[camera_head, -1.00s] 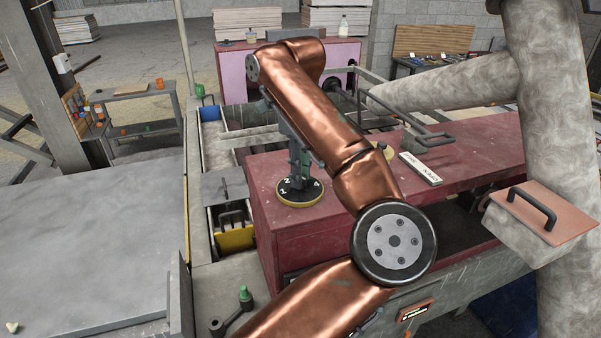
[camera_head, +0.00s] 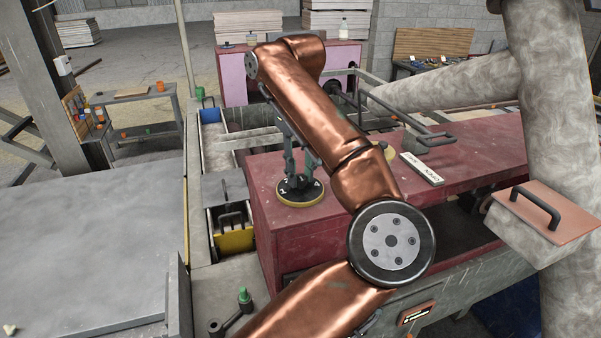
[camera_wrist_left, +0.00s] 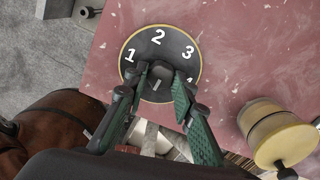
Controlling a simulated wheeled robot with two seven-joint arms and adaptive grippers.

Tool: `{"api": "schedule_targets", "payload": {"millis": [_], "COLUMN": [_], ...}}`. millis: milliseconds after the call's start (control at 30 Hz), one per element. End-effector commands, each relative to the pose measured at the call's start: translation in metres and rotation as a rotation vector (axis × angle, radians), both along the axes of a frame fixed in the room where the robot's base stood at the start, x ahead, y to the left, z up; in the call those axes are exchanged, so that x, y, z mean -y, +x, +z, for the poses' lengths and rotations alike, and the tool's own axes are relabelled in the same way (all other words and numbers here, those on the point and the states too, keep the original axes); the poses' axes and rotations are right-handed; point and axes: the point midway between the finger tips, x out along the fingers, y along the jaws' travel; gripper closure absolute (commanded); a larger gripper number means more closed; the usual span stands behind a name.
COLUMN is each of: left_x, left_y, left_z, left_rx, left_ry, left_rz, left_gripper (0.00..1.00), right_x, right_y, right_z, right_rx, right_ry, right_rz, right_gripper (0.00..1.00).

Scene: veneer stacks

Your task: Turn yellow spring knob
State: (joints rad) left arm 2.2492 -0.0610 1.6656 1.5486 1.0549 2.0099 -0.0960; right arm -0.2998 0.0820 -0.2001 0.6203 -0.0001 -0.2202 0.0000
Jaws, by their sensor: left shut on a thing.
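A round black dial with white numbers and a thin yellow rim (camera_head: 298,199) sits on top of the red cabinet, near its left end. In the left wrist view the dial (camera_wrist_left: 160,47) shows 1, 2, 3 and part of a 4. My left gripper (camera_head: 299,179) points down at the dial. In the wrist view its fingers (camera_wrist_left: 158,82) are closed around a small dark grip at the dial's centre, mostly hidden between them. A yellow cylindrical knob (camera_wrist_left: 272,128) stands to the right in the wrist view; in the head view it is mostly behind my arm. My right gripper is not in view.
The red cabinet top (camera_head: 470,160) carries a white label plate (camera_head: 421,169) and a grey bar handle (camera_head: 430,137). A grey box with a copper-coloured lid (camera_head: 545,213) is at the right. A grey table (camera_head: 90,255) fills the left.

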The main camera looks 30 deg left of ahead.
Motion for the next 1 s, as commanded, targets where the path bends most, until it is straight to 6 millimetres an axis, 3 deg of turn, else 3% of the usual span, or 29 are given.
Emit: {"api": "schedule_targets", "payload": {"millis": [400, 433, 500, 667, 1000], "left_x": [0.0005, 0.0006, 0.0004, 0.0003, -0.0001], "left_y": [0.0001, 0.0000, 0.0000, -0.0001, 0.0000], "left_z": [-0.0007, -0.0008, -0.0007, -0.0004, 0.0040], "left_rx": [-0.002, -0.002, -0.002, -0.001, 0.001], "left_ry": [-0.001, -0.001, -0.001, 0.000, 0.000], "left_rz": [-0.008, -0.007, -0.007, -0.006, -0.005], "left_gripper": [1.00, 0.74, 0.69, 0.59, 0.59], "right_x": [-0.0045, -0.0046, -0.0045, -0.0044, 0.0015], "right_y": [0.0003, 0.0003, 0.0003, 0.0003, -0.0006], "right_z": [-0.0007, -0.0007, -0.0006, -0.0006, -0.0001], "right_rx": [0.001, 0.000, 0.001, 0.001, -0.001], "right_ry": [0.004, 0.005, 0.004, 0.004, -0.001], "right_rz": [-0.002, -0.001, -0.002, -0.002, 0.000], "right_gripper": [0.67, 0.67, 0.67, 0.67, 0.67]}}
